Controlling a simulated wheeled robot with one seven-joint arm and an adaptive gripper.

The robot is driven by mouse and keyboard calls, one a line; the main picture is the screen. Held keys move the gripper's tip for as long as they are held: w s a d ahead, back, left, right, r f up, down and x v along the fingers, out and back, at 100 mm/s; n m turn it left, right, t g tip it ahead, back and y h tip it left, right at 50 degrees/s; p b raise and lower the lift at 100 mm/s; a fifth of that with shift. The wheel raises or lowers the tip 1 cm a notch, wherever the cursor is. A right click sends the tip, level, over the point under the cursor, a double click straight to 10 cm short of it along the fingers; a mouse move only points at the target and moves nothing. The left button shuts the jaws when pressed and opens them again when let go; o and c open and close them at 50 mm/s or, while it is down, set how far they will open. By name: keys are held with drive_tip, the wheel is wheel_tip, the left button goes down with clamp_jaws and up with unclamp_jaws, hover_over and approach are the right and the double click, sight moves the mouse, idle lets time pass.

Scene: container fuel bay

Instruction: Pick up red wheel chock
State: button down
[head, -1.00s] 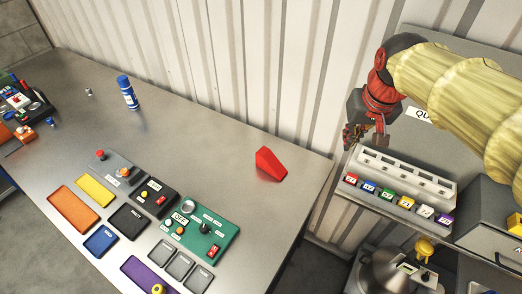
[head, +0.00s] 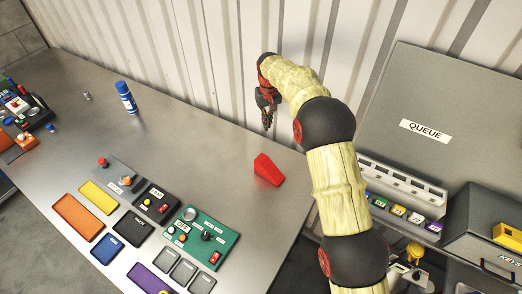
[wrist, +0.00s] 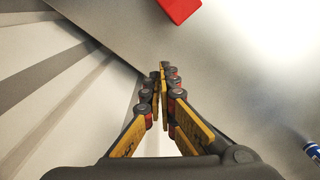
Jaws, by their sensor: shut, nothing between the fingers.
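The red wheel chock (head: 267,170) is a red wedge lying on the grey metal table (head: 215,150) near its right end. It also shows at the top edge of the wrist view (wrist: 179,8), partly cut off. My gripper (head: 266,126) is above the table, behind the chock and close to the corrugated wall, pointing down. It is apart from the chock. In the wrist view its fingers (wrist: 162,72) are together with nothing between them.
A blue and white bottle (head: 126,97) stands at the table's back. Coloured trays and a green control panel (head: 201,236) fill the front. A QUEUE board (head: 425,131) and grey rack (head: 402,185) stand at right. The corrugated wall (head: 200,60) runs behind the table.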

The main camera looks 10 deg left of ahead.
approach(259, 152)
wheel_tip(259, 152, down, 6)
drive_tip(key=shift+w+a+f+p, duration=0.1)
drive_tip(key=shift+p, duration=0.5)
drive_tip(key=shift+s+r, duration=0.25)
drive_tip(key=shift+s+d+r, duration=0.1)
drive_tip(key=shift+s+d, duration=0.4)
drive_tip(key=shift+s, duration=0.35)
drive_tip(key=shift+s+d+p, duration=0.3)
drive_tip(key=shift+s+d, duration=0.05)
drive_tip(key=shift+s, duration=0.3)
drive_tip(key=s+d, duration=0.4)
drive_tip(key=s, duration=0.4)
drive_tip(key=s+d, duration=0.4)
drive_tip(key=s, duration=0.5)
drive_tip(key=s+d, duration=0.4)
drive_tip(key=s, duration=0.4)
drive_tip(key=shift+s+d+b, duration=0.2)
drive_tip(key=shift+s+b, duration=0.1)
